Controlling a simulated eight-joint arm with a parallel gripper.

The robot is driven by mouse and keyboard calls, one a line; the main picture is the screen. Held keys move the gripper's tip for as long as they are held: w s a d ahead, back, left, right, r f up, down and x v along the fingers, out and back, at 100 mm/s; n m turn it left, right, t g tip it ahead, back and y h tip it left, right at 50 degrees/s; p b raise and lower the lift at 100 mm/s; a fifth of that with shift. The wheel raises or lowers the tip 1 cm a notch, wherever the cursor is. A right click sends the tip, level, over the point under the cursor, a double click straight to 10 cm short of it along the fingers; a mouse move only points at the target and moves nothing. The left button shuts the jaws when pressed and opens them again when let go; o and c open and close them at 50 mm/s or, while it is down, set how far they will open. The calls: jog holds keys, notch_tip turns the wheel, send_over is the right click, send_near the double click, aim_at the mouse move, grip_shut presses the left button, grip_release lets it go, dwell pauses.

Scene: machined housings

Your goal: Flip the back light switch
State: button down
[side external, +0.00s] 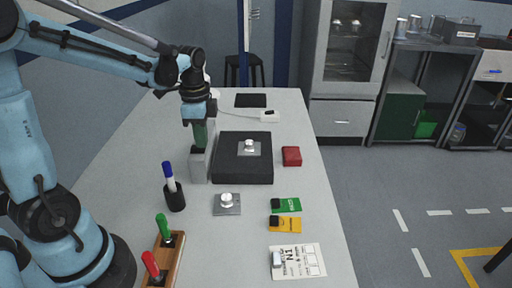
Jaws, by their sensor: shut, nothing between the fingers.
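My gripper (200,140) points down at the left of the worktop, with nothing visibly held. Below it stands a narrow grey block (199,168) with a dark top; I cannot tell whether they touch. A small white box with a dark spot on top (269,116), like a switch, lies at the back of the table on a pale cable. A metal plate with a round white knob (249,147) sits on a black box (243,172). A similar knob plate (227,203) lies nearer the front. I cannot tell which is the back light switch; any switch position is too small to read.
A black cup with markers (175,197) and a wooden holder with red and green handles (163,262) stand front left. A red block (291,156), green card (287,205), yellow card (286,224) and paper sheet (302,262) lie right. A dark pad (250,100) lies at the back.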

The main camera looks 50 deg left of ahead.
jog(key=shift+w+d+f, duration=0.15)
jog(key=shift+d+f, duration=0.05)
jog(key=shift+f, duration=0.35)
jog(key=shift+w+d+f, duration=0.1)
jog(key=shift+w, duration=0.05)
jog(key=shift+s+a+r, duration=0.25)
jog(key=shift+s+a, duration=0.35)
jog(key=shift+a, duration=0.15)
jog(key=shift+r, duration=0.1)
notch_tip(320, 180, up, 14)
jog(key=shift+w+d+r, duration=0.2)
jog(key=shift+d, duration=0.15)
dwell(0.3)
